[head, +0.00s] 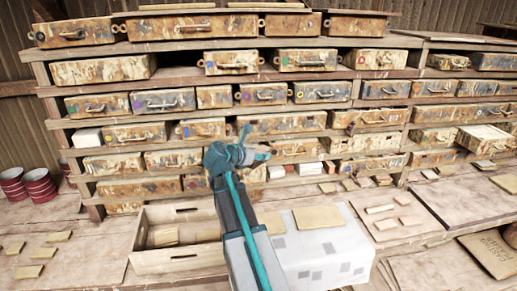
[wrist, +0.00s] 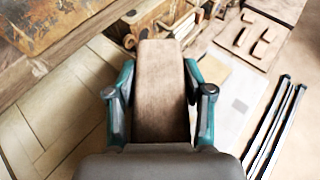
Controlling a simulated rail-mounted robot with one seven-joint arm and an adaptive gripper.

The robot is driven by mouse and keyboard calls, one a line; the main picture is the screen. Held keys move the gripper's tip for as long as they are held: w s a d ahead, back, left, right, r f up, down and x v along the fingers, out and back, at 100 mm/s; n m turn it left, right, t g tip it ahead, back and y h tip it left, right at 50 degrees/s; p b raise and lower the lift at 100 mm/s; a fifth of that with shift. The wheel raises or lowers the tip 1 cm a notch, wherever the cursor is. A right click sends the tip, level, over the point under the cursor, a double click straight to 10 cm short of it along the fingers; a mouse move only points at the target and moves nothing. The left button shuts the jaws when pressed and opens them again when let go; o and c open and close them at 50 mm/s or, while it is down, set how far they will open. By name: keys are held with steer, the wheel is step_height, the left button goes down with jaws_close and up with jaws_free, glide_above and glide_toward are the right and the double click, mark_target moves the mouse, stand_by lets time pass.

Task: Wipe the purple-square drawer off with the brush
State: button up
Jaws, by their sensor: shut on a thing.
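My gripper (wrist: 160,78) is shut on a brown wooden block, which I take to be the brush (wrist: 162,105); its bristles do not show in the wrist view. In the head view my gripper (head: 262,153) is in front of the middle of the drawer rack, near the lower rows. A drawer with a purple mark (head: 165,102) sits in the third row, left of centre. Another drawer (head: 262,94) in that row has a purplish mark that looks round. The marks are too small to be sure of their shapes. My gripper is below and apart from both drawers.
The wooden rack (head: 385,103) holds several rows of stained drawers with handles. Loose tiles (head: 380,209) lie on the bench, and red-banded tins (head: 39,187) stand at left.

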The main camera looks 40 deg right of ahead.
steer(key=shift+s+a, duration=0.4)
steer(key=shift+s, duration=0.4)
steer(key=shift+w+d+r, duration=0.1)
steer(key=shift+w+r, duration=0.1)
steer(key=shift+r, duration=3.65)
